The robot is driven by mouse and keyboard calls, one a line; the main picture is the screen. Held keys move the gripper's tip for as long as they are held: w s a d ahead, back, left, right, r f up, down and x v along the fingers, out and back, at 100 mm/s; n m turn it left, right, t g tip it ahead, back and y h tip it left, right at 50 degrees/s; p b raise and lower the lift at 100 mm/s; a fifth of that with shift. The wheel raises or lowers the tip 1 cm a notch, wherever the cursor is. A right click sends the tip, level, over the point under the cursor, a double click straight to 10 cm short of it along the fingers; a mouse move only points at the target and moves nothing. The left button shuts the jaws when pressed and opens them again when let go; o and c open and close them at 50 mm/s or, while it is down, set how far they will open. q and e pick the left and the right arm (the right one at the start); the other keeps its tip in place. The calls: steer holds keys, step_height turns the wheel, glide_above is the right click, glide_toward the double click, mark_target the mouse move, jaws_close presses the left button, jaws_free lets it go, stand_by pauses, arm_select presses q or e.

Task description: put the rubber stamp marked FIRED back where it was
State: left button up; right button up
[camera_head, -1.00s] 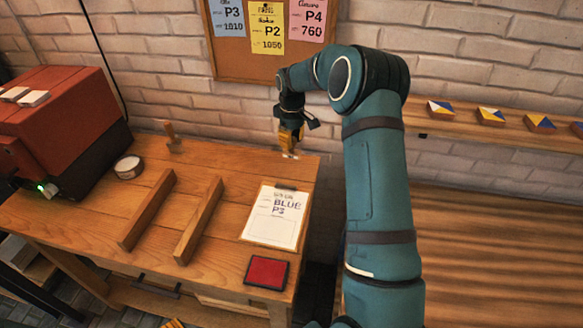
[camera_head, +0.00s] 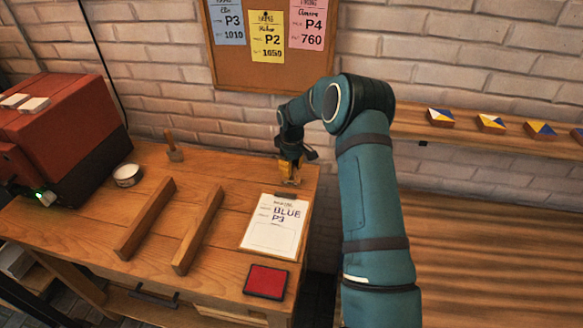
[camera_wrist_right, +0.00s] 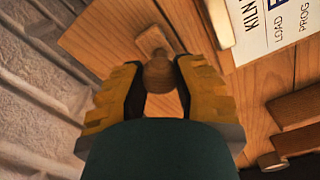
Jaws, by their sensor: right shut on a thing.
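My right gripper (camera_head: 290,170) is at the back right corner of the wooden table, shut on a wooden rubber stamp. In the right wrist view, the fingers (camera_wrist_right: 160,78) close around its round handle (camera_wrist_right: 160,76), and its pale rectangular base (camera_wrist_right: 152,40) shows beyond them over the tabletop. In the head view the base (camera_head: 290,182) is at or just above the table; I cannot tell if it touches. Its mark is not readable. A second wooden stamp (camera_head: 174,153) stands upright at the table's back left. My left gripper is not in view.
A clipboard (camera_head: 273,228) with a "BLUE P3" sheet lies just in front of my right gripper. A red ink pad (camera_head: 266,281) is nearer the front. Two wooden bars (camera_head: 199,230), a tape roll (camera_head: 127,174) and a red kiln (camera_head: 62,135) are leftward. The brick wall is close behind.

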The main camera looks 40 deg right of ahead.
steer(key=o, duration=0.9)
steer(key=shift+f, duration=0.1)
steer(key=shift+r, duration=0.3)
step_height(320, 180, up, 12)
steer(key=shift+f+p, duration=0.1)
steer(key=shift+p, duration=0.5)
